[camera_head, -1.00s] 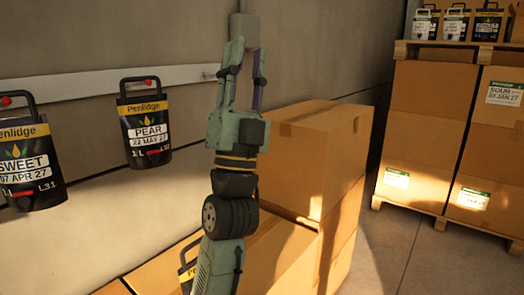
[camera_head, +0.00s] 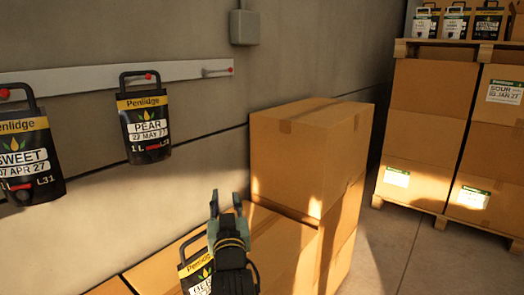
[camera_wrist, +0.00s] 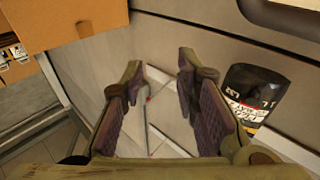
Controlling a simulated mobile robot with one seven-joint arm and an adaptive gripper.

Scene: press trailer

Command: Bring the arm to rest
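My gripper (camera_head: 225,200) is low in the middle of the head view, pointing up, in front of the cardboard boxes. In the wrist view my gripper (camera_wrist: 160,70) shows its two padded fingers apart with nothing between them. A black PEAR pouch (camera_head: 146,128) and a black SWEET pouch (camera_head: 28,160) hang by their handles on the wall rail, up and to the left of the gripper. A dark pouch (camera_wrist: 252,95) also shows at the right of the wrist view, apart from the fingers.
The pale rail (camera_head: 100,80) has a bare peg (camera_head: 215,72) at its right end. Another pouch (camera_head: 197,270) is partly hidden beside my gripper. Stacked boxes (camera_head: 300,160) stand to the right. A loaded pallet (camera_head: 430,110) stands farther right. Floor (camera_head: 385,245) between them is clear.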

